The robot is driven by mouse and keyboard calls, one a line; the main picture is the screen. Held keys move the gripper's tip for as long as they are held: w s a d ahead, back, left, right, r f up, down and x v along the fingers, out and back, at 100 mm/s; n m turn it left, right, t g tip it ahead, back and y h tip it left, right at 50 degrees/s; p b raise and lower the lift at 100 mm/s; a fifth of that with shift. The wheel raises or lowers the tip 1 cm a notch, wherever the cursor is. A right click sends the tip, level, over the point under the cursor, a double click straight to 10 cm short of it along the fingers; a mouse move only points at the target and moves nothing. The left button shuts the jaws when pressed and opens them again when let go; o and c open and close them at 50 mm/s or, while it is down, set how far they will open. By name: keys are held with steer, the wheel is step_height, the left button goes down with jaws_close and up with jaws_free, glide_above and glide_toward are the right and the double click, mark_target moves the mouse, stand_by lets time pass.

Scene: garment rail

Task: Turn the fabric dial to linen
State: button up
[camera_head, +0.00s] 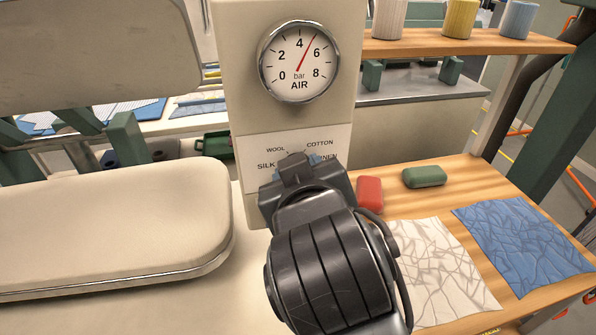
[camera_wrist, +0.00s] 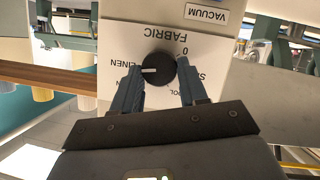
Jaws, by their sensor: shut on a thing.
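The fabric dial (camera_wrist: 159,70) is a round black knob with a white pointer mark, on a white label plate (camera_head: 246,150). In the wrist view, which is upside down, the mark points left, towards the partly covered word LINEN. My gripper (camera_wrist: 158,84) has its blue fingers on either side of the dial, shut on it. In the head view my gripper (camera_head: 297,161) hides the dial and part of the word LINEN; SILK, WOOL and COTTON can be read.
Above the plate is a round air gauge (camera_head: 299,61). A padded pressing board (camera_head: 110,225) lies to the left. On the wooden table to the right are a red block (camera_head: 369,193), a green block (camera_head: 424,176), a white cloth (camera_head: 440,265) and a blue cloth (camera_head: 525,243).

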steer(key=shift+d+f+m, duration=0.1)
steer(key=shift+m, duration=0.3)
stand_by(0.3)
steer(key=o, duration=1.1)
steer(key=shift+c, duration=0.2)
steer(key=b+v, duration=0.1)
steer(key=v, duration=0.6)
steer(key=shift+s+d+r, duration=0.2)
steer(key=shift+s+r, duration=0.05)
steer(key=shift+s, duration=0.05)
